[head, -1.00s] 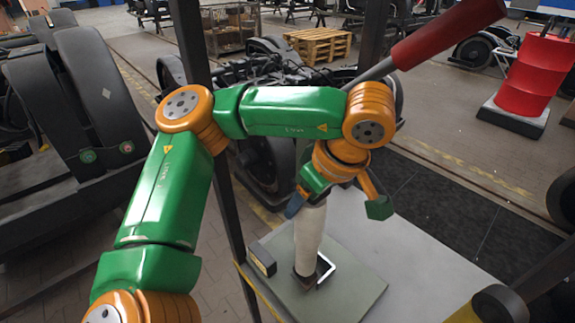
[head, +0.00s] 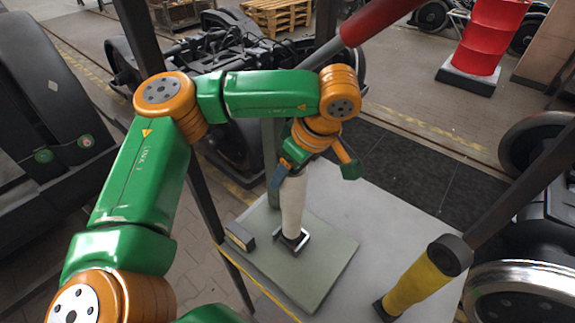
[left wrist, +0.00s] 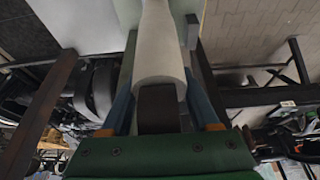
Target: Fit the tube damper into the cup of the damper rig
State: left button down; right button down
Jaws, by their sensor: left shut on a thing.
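The tube damper (head: 292,205) is a pale cream tube, held nearly upright under my left gripper (head: 291,172). The left gripper is shut on its upper part. In the left wrist view the pale damper (left wrist: 158,50) runs away between the two blue fingers, with a dark part at its near end. The damper's lower end is at the black, square-edged cup (head: 303,241) of the damper rig, which stands on a grey-green plate (head: 325,262). I cannot tell whether the end is inside the cup or just above it. My right gripper is not in view.
A small dark box (head: 240,237) sits at the plate's left edge. A yellow tube (head: 418,283) with a black top stands to the right. A red tube (head: 375,20) slants above the arm. Dark frame posts flank the grey table (head: 375,215).

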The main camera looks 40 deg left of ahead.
pick_arm(q)
jog(key=shift+f, duration=0.15)
jog(key=shift+c, duration=1.4)
grip_release()
jog(key=shift+o, duration=0.8)
jog(key=shift+d, duration=0.1)
jog(key=shift+s, duration=0.15)
